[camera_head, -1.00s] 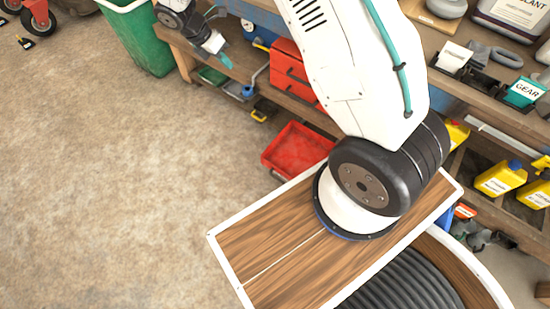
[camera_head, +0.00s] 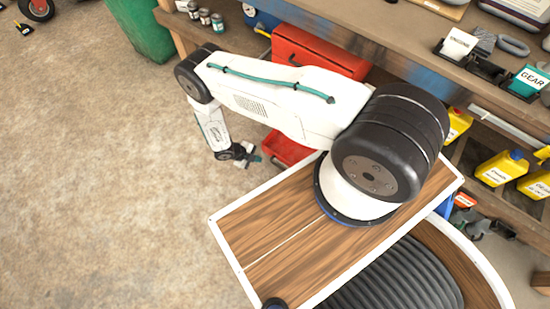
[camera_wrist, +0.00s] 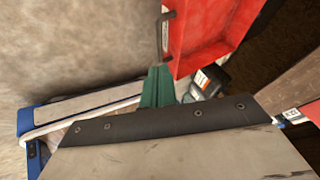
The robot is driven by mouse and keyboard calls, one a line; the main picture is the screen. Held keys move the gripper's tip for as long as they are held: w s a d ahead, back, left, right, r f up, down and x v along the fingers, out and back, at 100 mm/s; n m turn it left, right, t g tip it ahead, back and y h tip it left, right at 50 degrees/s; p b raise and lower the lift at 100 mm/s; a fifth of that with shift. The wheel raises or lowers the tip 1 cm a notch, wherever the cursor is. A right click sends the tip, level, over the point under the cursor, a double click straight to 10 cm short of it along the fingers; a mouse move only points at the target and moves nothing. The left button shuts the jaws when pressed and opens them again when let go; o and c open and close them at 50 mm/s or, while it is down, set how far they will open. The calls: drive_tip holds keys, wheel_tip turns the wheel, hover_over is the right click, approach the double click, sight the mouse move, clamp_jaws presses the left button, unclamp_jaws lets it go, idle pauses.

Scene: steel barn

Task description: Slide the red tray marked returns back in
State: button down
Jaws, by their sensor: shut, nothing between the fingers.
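The red tray (camera_head: 288,148) sticks out from under the workbench, low near the floor, with my arm hiding part of it. In the wrist view the red tray (camera_wrist: 208,32) fills the upper middle, with a dark bar handle on its left face. No returns marking is readable. My gripper (camera_head: 256,159) is low, just left of the tray's front. In the wrist view my gripper's green fingers (camera_wrist: 158,84) are together and empty, close below the handle. I cannot tell whether they touch the tray.
A red toolbox (camera_head: 318,52) sits under the bench top, above the tray. A green bin (camera_head: 142,28) stands at the back left. Yellow bottles (camera_head: 500,168) are on the shelf at right. A dark labelled bottle (camera_wrist: 212,78) is beside the tray. The floor (camera_head: 90,170) at left is clear.

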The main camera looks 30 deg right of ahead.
approach(282, 160)
drive_tip(key=s+f, duration=0.1)
drive_tip(key=f, duration=0.1)
drive_tip(key=s+a+f, duration=0.1)
drive_tip(key=f, duration=0.1)
drive_tip(key=shift+s+a, duration=0.15)
drive_tip(key=shift+s, duration=0.05)
drive_tip(key=d, duration=0.1)
drive_tip(key=w+d, duration=0.1)
drive_tip(key=d, duration=0.1)
drive_tip(key=shift+d+f, duration=0.1)
drive_tip(key=shift+f, duration=0.05)
drive_tip(key=shift+w+d, duration=0.2)
drive_tip(key=shift+d, duration=0.2)
